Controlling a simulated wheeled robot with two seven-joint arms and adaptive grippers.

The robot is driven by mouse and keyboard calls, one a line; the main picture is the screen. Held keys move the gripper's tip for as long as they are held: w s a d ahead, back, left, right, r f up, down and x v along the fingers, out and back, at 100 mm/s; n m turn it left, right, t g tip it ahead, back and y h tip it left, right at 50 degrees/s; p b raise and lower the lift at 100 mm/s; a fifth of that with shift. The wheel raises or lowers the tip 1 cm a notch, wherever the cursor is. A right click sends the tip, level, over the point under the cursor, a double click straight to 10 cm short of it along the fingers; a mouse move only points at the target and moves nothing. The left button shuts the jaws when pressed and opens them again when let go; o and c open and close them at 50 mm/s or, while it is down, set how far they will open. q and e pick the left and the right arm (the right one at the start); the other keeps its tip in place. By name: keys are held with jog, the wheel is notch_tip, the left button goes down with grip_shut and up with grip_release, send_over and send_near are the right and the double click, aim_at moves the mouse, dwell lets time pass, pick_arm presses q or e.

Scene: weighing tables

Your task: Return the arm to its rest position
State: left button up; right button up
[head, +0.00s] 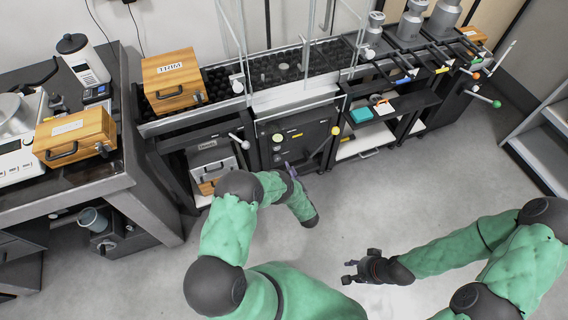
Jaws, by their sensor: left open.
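My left arm, in a green sleeve, comes in at the lower left and bends at a black elbow in the middle of the head view. My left gripper (289,170) is small and partly hidden by its own wrist. It is open, in front of the dark cabinet under the long bench, and I see nothing in it. My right arm comes in from the right edge. My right gripper (347,271) points left over the bare floor, with its fingers apart and nothing between them.
A dark weighing table (150,205) stands at left with a wooden box (75,135) on it. Another wooden box (170,80) sits on the long bench at the back. A grey shelf (545,150) stands at right. The floor (420,190) between is clear.

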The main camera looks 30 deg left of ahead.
pick_arm(q)
jog(key=shift+s+d, duration=0.3)
dwell(0.5)
jog(key=s+d+r+m+g+h+p, duration=0.2)
jog(key=d+m+g+h+p, duration=0.15)
jog(key=d+m+h, duration=0.65)
jog(key=s+d+r+m+g+h+p, duration=0.1)
jog(key=s+d+r+g+h, duration=0.1)
jog(key=s, duration=0.6)
jog(key=s+d+r+m+g+h+p, duration=0.1)
jog(key=s+d+r+g+h, duration=0.2)
jog(key=s+r, duration=0.4)
jog(key=s+d+r+m+g+h+p, duration=0.1)
jog(key=s+d+r+g+h+p, duration=0.1)
jog(key=s, duration=0.7)
notch_tip(320, 180, up, 2)
jog(key=shift+d+r+g+h, duration=0.15)
jog(key=shift+d+g+h, duration=0.25)
jog(key=shift+d, duration=0.7)
